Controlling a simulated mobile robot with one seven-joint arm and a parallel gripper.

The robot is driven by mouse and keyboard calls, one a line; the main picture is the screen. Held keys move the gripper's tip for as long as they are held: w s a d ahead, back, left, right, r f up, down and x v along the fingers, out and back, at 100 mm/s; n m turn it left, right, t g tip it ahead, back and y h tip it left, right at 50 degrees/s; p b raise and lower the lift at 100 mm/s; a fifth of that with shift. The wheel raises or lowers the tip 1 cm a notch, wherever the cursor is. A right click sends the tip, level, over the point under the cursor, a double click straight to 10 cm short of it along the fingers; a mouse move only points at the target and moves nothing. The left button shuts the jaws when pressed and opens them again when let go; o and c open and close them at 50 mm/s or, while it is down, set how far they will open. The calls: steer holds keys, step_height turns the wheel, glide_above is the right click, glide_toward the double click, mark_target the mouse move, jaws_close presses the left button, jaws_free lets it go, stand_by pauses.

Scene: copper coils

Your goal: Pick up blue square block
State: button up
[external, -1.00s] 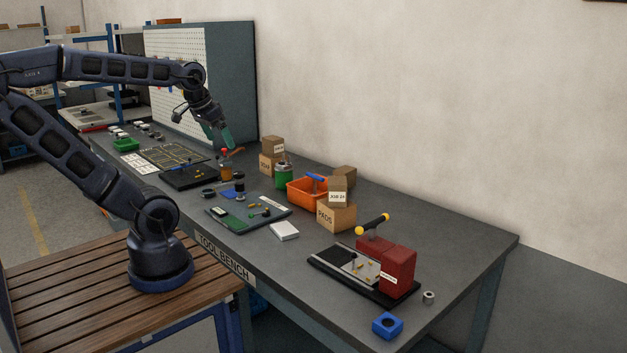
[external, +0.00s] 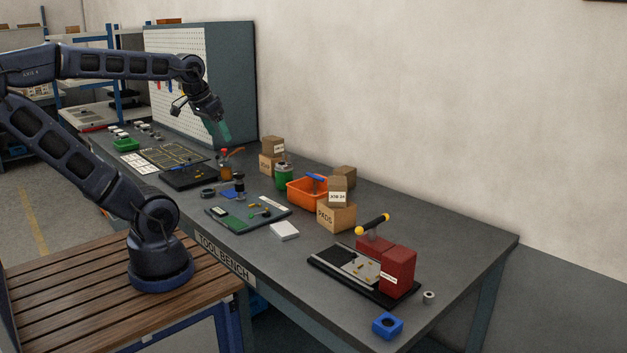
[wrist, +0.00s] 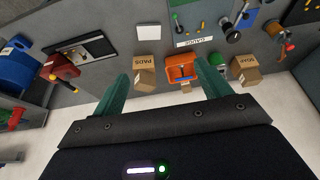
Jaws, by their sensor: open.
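The blue square block (external: 387,326) has a round hole in its top. It sits on the near right corner of the workbench in the external view. My gripper (external: 224,133), with green fingers, is in the air above the far part of the bench, well away from the block. In the wrist view my gripper (wrist: 162,72) shows its fingers spread with nothing held between them. A large blue shape (wrist: 18,74) is at the left edge of the wrist view; I cannot tell if it is the block.
A red vise (external: 398,268) on a black base and a small metal nut (external: 429,297) are near the block. The bench front between tray and block is mostly clear.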

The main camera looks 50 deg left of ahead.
steer(key=w+d+r+m, duration=0.2)
steer(key=w+d+m, duration=0.15)
steer(key=d, duration=0.45)
steer(key=w+d+r+m+g+h, duration=0.1)
steer(key=w+d+r+m, duration=0.1)
steer(key=w+d, duration=0.4)
steer(key=w+d+r+m, duration=0.2)
steer(key=w+d+m, duration=0.1)
steer(key=d, duration=0.6)
steer(key=m+g+h, duration=0.3)
steer(key=m+g, duration=0.1)
steer(key=m, duration=0.6)
glide_above(389, 325)
steer(key=a, duration=0.3)
steer(key=shift+n, duration=0.25)
steer(key=shift+a+f, duration=0.1)
steer(key=shift+f, duration=18.8)
steer(key=shift+d+x, duration=0.15)
steer(key=shift+x, duration=1.15)
steer(key=shift+d+x, duration=0.15)
steer(key=shift+x, duration=1.1)
steer(key=shift+w+r, duration=0.1)
steer(key=shift+r, duration=0.05)
steer(key=c, duration=1.2)
